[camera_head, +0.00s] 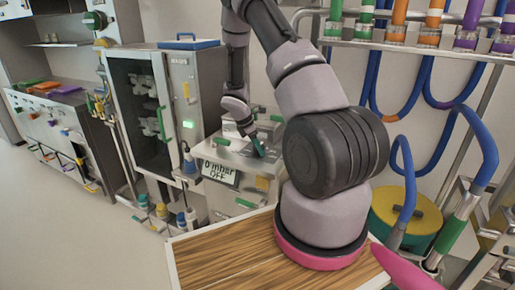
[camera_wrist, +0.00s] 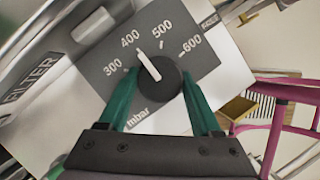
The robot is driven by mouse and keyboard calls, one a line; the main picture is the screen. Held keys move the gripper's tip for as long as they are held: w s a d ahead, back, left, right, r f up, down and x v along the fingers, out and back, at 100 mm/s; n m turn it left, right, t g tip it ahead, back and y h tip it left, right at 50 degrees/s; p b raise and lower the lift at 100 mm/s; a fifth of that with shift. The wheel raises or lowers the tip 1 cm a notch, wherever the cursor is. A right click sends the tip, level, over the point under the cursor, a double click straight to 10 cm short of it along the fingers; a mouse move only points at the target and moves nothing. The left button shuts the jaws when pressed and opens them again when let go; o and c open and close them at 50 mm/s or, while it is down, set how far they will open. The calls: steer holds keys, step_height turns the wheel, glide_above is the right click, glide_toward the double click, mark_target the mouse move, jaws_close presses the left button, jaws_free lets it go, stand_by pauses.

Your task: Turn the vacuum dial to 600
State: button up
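The vacuum dial (camera_wrist: 160,88) is a round black knob with a white pointer on a dark grey scale plate (camera_wrist: 205,65) marked 300 to 600 mbar. In the head view my gripper (camera_head: 257,146) is small, over the top of the white vacuum unit (camera_head: 262,169). The unit's display (camera_head: 219,173) reads 0 mbar OFF. The dial cannot be made out there.
A glass-door cabinet (camera_head: 180,100) with a green light stands left of the unit. A wooden-topped surface (camera_head: 215,258) lies in front. A rack with blue hoses (camera_head: 480,155) and a yellow drum (camera_head: 410,215) stand at right. A FILTER label (camera_wrist: 30,78) is beside the scale plate.

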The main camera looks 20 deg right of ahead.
steer(key=shift+c, duration=0.7)
steer(key=shift+m, duration=0.4)
steer(key=m+g, duration=0.1)
steer(key=m, duration=0.2)
steer(key=shift+w, duration=0.1)
steer(key=m, duration=0.1)
steer(key=m+g+y, duration=0.1)
steer(key=m, duration=0.1)
steer(key=shift+w+d+m+g, duration=0.1)
steer(key=shift+m+g, duration=0.2)
steer(key=m+g+y, duration=0.1)
steer(key=m, duration=0.3)
steer(key=shift+m, duration=0.3)
steer(key=shift+d+m+g+y, duration=0.15)
steer(key=shift+m+y, duration=0.3)
steer(key=shift+m, duration=0.5)
steer(key=shift+a+m+g+y, duration=0.1)
steer(key=shift+m+g+y, duration=0.25)
steer(key=shift+m, duration=0.6)
